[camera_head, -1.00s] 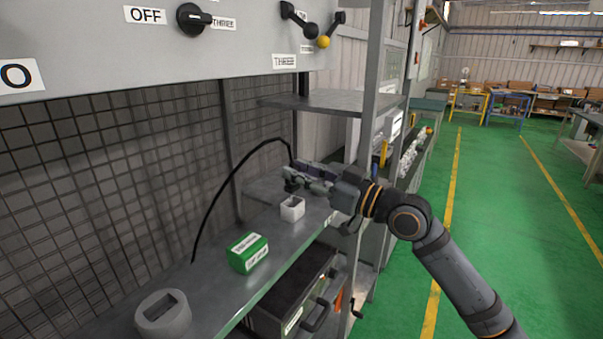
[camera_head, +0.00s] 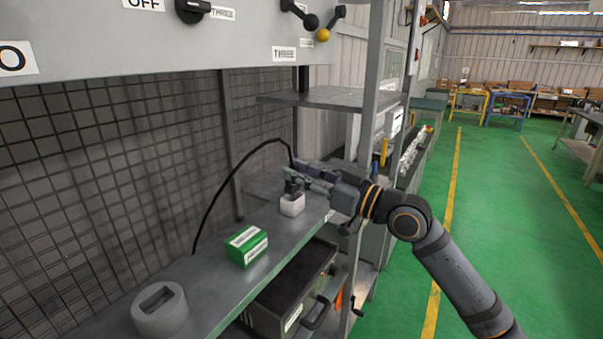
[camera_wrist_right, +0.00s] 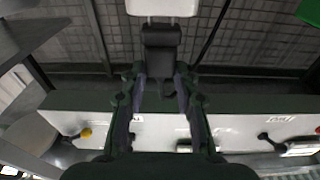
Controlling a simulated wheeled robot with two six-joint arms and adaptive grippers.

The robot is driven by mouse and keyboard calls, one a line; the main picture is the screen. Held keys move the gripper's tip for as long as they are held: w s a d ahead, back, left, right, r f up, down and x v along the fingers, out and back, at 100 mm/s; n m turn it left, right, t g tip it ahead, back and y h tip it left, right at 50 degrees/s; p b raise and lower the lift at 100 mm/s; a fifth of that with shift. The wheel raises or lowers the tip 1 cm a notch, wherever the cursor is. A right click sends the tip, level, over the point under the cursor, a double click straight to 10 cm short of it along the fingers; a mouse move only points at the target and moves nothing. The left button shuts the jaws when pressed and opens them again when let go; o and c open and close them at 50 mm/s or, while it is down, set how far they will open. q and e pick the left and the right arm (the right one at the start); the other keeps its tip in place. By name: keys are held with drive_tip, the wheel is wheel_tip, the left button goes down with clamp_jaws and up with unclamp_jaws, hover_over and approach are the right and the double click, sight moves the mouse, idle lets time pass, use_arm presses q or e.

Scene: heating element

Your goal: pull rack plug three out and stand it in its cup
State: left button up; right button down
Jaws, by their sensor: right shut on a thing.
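A black cable (camera_head: 222,193) arches from near the gripper down to the left. My left gripper is not in view.
A green box (camera_head: 246,246) and a grey round block with a slot (camera_head: 160,311) stand on the shelf (camera_head: 215,275) to the left. A grey panel (camera_head: 120,45) with knobs and levers hangs above. A rack post (camera_head: 368,100) rises just behind the gripper.

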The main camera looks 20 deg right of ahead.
drive_tip(key=shift+f+b, duration=1.35)
drive_tip(key=shift+f, duration=0.2)
drive_tip(key=c, duration=0.9)
unclamp_jaws()
wheel_tip(320, 180, up, 10)
drive_tip(key=shift+r, duration=0.1)
